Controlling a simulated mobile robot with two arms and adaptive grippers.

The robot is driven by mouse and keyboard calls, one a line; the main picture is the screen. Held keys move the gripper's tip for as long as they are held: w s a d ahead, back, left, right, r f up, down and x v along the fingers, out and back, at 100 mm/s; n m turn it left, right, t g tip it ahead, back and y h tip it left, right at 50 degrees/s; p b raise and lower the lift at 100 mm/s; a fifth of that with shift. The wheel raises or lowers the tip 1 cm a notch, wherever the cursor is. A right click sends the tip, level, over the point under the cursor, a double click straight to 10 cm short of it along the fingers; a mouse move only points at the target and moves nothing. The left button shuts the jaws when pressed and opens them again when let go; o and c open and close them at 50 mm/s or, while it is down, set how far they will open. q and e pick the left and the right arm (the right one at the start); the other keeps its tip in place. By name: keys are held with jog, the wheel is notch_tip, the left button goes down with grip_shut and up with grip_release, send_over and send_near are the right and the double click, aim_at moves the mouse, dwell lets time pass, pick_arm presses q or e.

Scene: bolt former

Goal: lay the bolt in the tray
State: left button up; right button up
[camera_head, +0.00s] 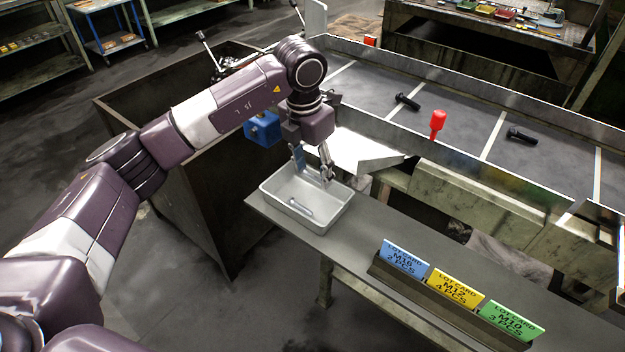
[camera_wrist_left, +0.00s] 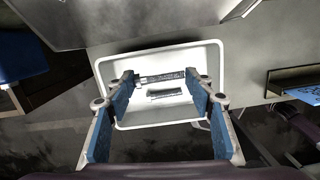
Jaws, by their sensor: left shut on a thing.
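The white tray (camera_head: 335,215) stands on the grey bench shelf and also shows in the left wrist view (camera_wrist_left: 108,90). My left gripper (camera_head: 312,170) is over the tray, pointing down. In the left wrist view its blue-padded fingers (camera_wrist_left: 160,82) are shut across the ends of a grey bolt (camera_wrist_left: 160,77). This bolt is hard to make out in the head view. Another bright bolt (camera_head: 299,207) lies in the tray and shows in the left wrist view (camera_wrist_left: 165,94). My right gripper is not in view.
Blue, yellow and green lot cards (camera_head: 453,288) stand in a holder at the front right of the shelf. Two dark bolts (camera_head: 407,101) (camera_head: 522,135) lie in the divided trough behind, near a red knob (camera_head: 437,121). A large dark bin (camera_head: 190,205) stands left.

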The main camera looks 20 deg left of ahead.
aim_at(312, 177)
pick_arm(q)
notch_tip(312, 177, down, 4)
jog(key=shift+f+p, duration=0.1)
jog(key=shift+p, duration=0.3)
jog(key=shift+f+b, duration=0.6)
jog(key=shift+f, duration=0.05)
jog(key=o, duration=1.3)
jog(key=shift+c, duration=0.2)
jog(key=shift+r+p, duration=0.5)
jog(key=shift+r, duration=0.05)
notch_tip(312, 177, up, 12)
jog(key=s+b, duration=0.1)
jog(key=b, duration=0.1)
jog(key=shift+s+a+b, duration=0.15)
jog(key=shift+a+b, duration=0.15)
